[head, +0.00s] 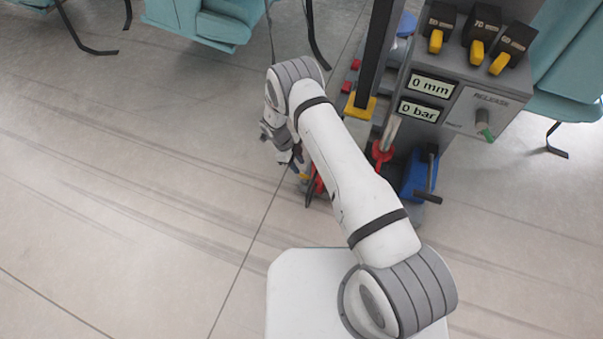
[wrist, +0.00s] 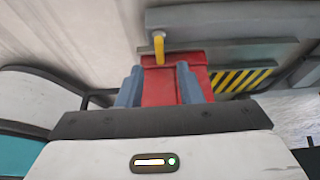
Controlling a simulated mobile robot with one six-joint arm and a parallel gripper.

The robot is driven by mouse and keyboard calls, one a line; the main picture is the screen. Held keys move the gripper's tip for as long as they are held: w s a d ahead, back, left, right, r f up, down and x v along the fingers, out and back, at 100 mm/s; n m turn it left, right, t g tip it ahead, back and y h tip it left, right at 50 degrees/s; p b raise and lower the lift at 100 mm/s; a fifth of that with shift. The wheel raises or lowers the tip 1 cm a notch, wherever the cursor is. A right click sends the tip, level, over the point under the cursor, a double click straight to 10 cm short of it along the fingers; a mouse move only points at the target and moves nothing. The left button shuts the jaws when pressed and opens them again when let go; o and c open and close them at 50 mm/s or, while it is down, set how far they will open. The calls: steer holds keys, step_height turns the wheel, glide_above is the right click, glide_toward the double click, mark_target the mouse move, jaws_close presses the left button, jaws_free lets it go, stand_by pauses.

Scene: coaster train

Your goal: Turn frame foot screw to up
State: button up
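My gripper (head: 290,158) hangs low over the floor, left of the grey control column, at the end of my arm. In the wrist view my gripper (wrist: 158,72) has its two blue-grey fingers apart. A red block (wrist: 176,90) shows between and beyond them, wider than the gap. A yellow upright piece (wrist: 158,46) stands at its far edge, ahead of the fingertips. I cannot tell for sure which part is the frame foot screw, nor whether the fingers touch the red block. In the head view my arm hides much of this spot.
The column carries a display panel (head: 433,86) reading 0 mm and 0 bar. A red-based lever (head: 381,152) and a blue part with a dark handle (head: 420,175) stand right of my arm. Yellow-black stripes (wrist: 240,80) lie right of the red block. The left floor is clear.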

mark_target(304, 175)
steer(key=b+x, duration=0.1)
steer(key=x, duration=0.4)
steer(key=shift+f+b, duration=0.35)
steer(key=shift+c, duration=0.4)
jaws_close()
